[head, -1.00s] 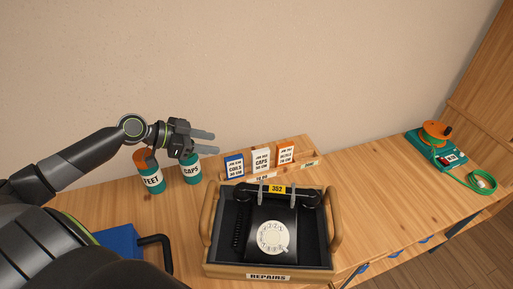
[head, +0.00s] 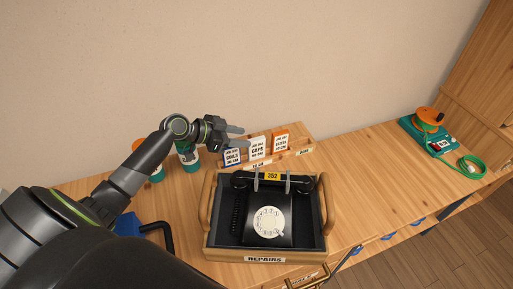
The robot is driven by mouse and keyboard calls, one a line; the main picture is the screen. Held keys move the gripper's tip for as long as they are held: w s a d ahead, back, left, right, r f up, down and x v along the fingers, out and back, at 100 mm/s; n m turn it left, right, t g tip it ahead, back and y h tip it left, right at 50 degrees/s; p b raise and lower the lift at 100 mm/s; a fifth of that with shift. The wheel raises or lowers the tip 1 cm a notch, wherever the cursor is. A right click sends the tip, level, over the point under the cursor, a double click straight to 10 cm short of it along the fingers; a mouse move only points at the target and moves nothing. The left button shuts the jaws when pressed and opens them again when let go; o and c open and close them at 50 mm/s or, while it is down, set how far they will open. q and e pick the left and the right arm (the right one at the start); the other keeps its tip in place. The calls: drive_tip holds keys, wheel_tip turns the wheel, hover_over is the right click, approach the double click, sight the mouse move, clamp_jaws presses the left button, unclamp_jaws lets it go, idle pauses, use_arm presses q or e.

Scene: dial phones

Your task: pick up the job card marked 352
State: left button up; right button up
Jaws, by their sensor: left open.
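Three job cards stand in a wooden rack (head: 304,152) at the back of the bench: a blue-edged one reading COILS (head: 232,156), a white one reading CAPS (head: 257,148) and an orange-edged one reading BELLS (head: 281,144). Their job numbers are too small to read surely. A black dial phone (head: 268,222) with a yellow 352 tag (head: 272,176) lies in the REPAIRS crate (head: 207,239). My left gripper (head: 238,136) is open and empty, its fingers just above the COILS card, close to the CAPS card. My right gripper is out of view.
Two teal jars, one (head: 188,156) partly behind my left arm, stand left of the rack. A blue object (head: 128,224) with a dark handle is at the left. The bench between crate and reel is clear.

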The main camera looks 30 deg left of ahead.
sight(254, 139)
use_arm(q)
drive_tip(key=shift+w+d+f, duration=0.25)
drive_tip(key=shift+w+d, duration=0.1)
drive_tip(key=shift+w, duration=0.05)
drive_tip(key=shift+w+d+f+p, duration=0.1)
drive_tip(key=shift+w+d+p, duration=0.2)
drive_tip(key=shift+p, duration=0.15)
drive_tip(key=p+x, duration=0.1)
drive_tip(key=x, duration=0.2)
drive_tip(key=shift+f, duration=0.1)
drive_tip(key=shift+w+d+f+p, duration=0.3)
drive_tip(key=shift+w+d+f, duration=0.1)
clamp_jaws()
